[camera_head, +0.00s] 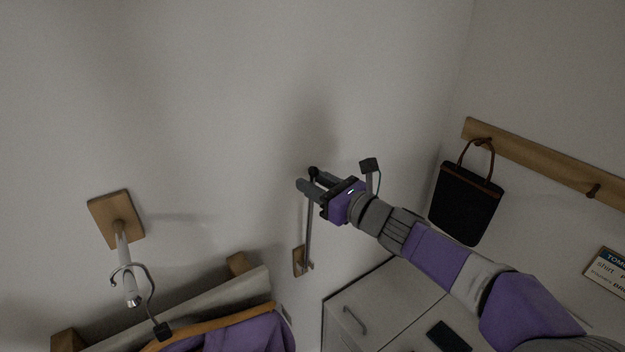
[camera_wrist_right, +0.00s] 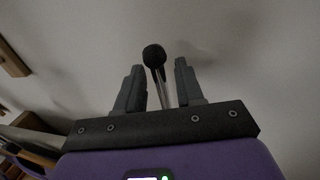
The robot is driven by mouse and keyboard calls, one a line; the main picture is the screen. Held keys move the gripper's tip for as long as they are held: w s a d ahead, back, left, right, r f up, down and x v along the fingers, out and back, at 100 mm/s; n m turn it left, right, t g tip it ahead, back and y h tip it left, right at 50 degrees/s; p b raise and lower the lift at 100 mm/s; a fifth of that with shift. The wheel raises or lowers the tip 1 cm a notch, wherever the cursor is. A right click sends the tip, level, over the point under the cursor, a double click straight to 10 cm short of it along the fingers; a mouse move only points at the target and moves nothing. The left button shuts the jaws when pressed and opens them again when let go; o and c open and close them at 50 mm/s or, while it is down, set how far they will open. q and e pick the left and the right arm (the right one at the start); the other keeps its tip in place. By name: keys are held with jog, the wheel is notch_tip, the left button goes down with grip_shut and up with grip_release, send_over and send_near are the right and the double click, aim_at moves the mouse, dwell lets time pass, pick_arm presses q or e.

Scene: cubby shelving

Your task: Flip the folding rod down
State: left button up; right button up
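The folding rod (camera_head: 308,225) is a thin metal rod with a black ball at its top end. It stands upright along the wall from a small wooden mount (camera_head: 301,261). My right gripper (camera_head: 309,184) is at the rod's upper end, just below the ball. In the right wrist view the two fingers (camera_wrist_right: 158,85) are apart, with the rod and its black ball (camera_wrist_right: 154,57) between them. A gap shows on both sides, so the fingers do not appear closed on the rod. My left gripper is not in view.
At the left, a wall peg on a wooden plate (camera_head: 104,214) holds a hanger with a purple garment (camera_head: 245,335). A black bag (camera_head: 466,203) hangs from a wooden rail (camera_head: 540,158) at the right. A pale cabinet (camera_head: 375,305) stands below. The wall above is bare.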

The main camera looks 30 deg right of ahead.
jog(key=shift+w+a, duration=0.1)
jog(key=shift+w, duration=0.25)
grip_shut()
